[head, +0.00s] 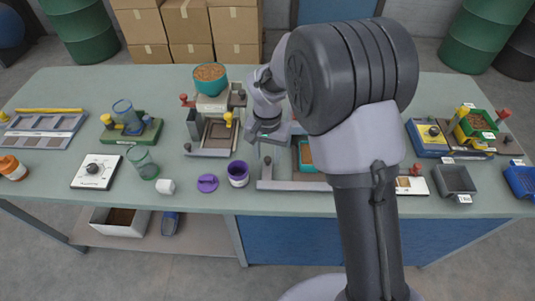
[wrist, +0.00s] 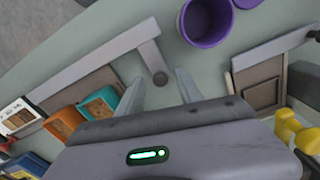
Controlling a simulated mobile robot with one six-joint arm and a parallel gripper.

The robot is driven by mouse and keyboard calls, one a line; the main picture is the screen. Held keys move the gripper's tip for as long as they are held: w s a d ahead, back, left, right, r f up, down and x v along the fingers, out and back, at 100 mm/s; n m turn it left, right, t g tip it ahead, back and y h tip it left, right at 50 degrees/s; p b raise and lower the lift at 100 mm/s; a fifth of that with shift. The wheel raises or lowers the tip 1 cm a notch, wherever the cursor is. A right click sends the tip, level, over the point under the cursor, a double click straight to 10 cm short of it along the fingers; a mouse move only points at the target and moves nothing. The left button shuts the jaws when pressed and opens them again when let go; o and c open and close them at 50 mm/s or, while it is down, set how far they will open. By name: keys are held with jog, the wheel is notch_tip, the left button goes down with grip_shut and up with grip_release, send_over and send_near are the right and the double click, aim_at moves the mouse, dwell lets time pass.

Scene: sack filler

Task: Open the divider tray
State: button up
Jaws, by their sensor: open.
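A low grey frame (head: 296,185) with a teal, brown-filled compartment stands at the table's middle, partly hidden behind my arm; I take it for the divider tray, though no label confirms it. In the wrist view its grey bar (wrist: 95,68) bends in an L and ends at a dark round knob (wrist: 160,78). Orange (wrist: 64,122) and teal (wrist: 97,104) brown-filled boxes lie beside the bar. My gripper (wrist: 158,88) is open and empty, one finger either side of the knob as seen from the wrist. I cannot tell its height above it. In the head view my gripper (head: 268,138) is at the frame's left end.
A purple cup (head: 238,174) stands close left of the frame, with a purple lid (head: 207,183) beside it. A brown-panelled grey fixture (head: 217,133) with a yellow knob stands behind them. A teal bowl (head: 210,78) sits farther back. The table's front edge is near.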

notch_tip(320, 180, up, 17)
jog(key=p, duration=0.6)
jog(key=shift+r, duration=0.2)
jog(key=s+d+r+t+y+b, duration=0.1)
jog(key=s+d+r+t+b, duration=0.1)
jog(key=s+d+r, duration=0.35)
jog(key=s+d+r+t+y+b, duration=0.1)
jog(key=s+d+r+b, duration=0.15)
jog(key=s, duration=0.55)
jog(key=s+d+f+m+t+b, duration=0.1)
jog(key=s+d+f+t, duration=0.1)
jog(key=s, duration=0.8)
jog(key=shift+s+d+f+t, duration=0.15)
jog(key=shift+f+t, duration=0.25)
jog(key=shift+f, duration=0.25)
